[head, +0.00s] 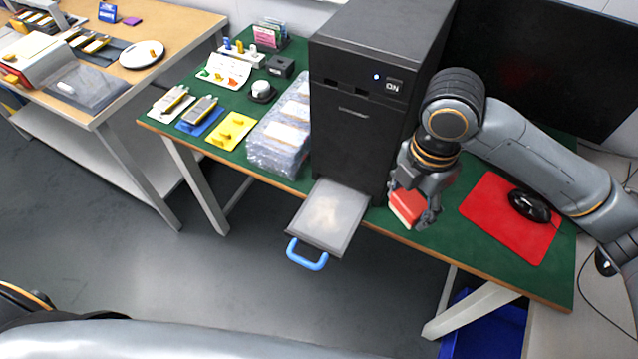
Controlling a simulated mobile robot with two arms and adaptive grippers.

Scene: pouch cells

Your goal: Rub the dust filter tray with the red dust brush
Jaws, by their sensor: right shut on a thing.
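The dust filter tray (341,234) sticks out from the bottom front of the black computer case (350,150), past the table's front edge. It has a grey frame, a pale mesh with a lighter dusty patch in the middle, and a blue handle (307,258) at its near end. My right gripper (415,212) is shut on the red dust brush (404,206), to the right of the case and above the green table top. The brush is apart from the tray; its bristles are hard to make out. My left gripper is out of view; only part of my left arm shows at the lower left.
A red mouse mat (485,205) with a black mouse (529,206) lies right of my right gripper. A dark monitor (560,60) stands behind. Plastic-wrapped packs (272,150) sit close left of the case. The space in front of the tray is open floor.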

